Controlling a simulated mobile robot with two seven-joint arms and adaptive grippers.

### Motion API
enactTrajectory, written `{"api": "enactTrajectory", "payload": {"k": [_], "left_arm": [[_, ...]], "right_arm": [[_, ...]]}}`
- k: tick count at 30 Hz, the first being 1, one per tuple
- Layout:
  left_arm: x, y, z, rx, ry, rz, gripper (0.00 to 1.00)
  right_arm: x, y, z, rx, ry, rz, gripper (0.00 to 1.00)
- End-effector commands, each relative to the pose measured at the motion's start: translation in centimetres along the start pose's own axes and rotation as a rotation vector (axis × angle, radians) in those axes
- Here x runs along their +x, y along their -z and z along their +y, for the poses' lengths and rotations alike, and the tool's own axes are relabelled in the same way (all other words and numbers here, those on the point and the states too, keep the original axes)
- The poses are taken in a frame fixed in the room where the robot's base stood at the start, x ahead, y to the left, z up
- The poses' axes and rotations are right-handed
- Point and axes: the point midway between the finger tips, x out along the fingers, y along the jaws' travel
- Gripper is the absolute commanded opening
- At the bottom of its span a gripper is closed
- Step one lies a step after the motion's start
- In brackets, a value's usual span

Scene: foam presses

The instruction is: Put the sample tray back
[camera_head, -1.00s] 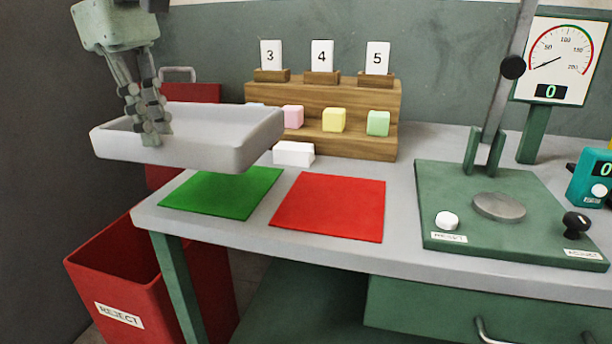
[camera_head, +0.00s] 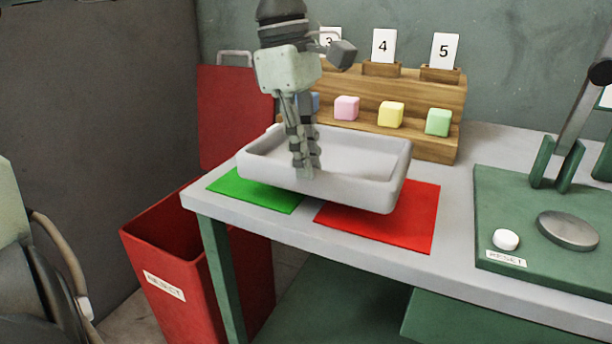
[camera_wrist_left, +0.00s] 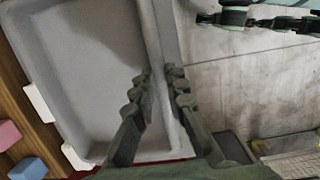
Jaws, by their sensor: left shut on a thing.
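The sample tray (camera_head: 372,190) is a shallow light-grey tray with a raised rim, empty inside. In the head view it is above the workbench, over parts of the green mat (camera_head: 250,190) and the red mat (camera_head: 400,225). My left gripper (camera_head: 305,170) is shut on the tray's near wall. In the left wrist view the fingers (camera_wrist_left: 165,95) straddle the tray wall, and the tray floor (camera_wrist_left: 90,70) shows on the left. Whether the tray touches the bench is hard to tell. My right gripper is not in view.
A wooden stepped rack (camera_head: 440,90) with coloured foam cubes and number cards stands behind the tray. A green press (camera_head: 550,215) with a white reset button is on the right. A red reject bin (camera_head: 165,250) stands on the floor left of the bench.

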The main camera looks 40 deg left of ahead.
Motion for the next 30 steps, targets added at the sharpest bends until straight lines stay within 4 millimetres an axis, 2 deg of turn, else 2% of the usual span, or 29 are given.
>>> {"api": "enactTrajectory", "payload": {"k": [6, 9, 18, 29, 30], "left_arm": [[2.9, 0.6, -0.1, -0.002, 0.004, -0.001, 0.00], [3.7, 0.7, -0.1, -0.002, 0.001, -0.001, 0.00], [3.9, 0.8, -0.1, -0.002, -0.001, 0.000, 0.00], [4.3, 0.9, -0.1, -0.002, -0.001, 0.000, 0.00], [4.3, 0.9, -0.1, -0.002, 0.000, 0.000, 0.16]], "right_arm": [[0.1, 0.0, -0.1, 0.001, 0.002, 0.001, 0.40], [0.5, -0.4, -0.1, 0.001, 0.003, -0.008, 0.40], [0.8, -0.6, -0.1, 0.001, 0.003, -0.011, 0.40], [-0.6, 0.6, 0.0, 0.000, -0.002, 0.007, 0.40], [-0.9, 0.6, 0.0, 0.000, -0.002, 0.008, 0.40]]}}
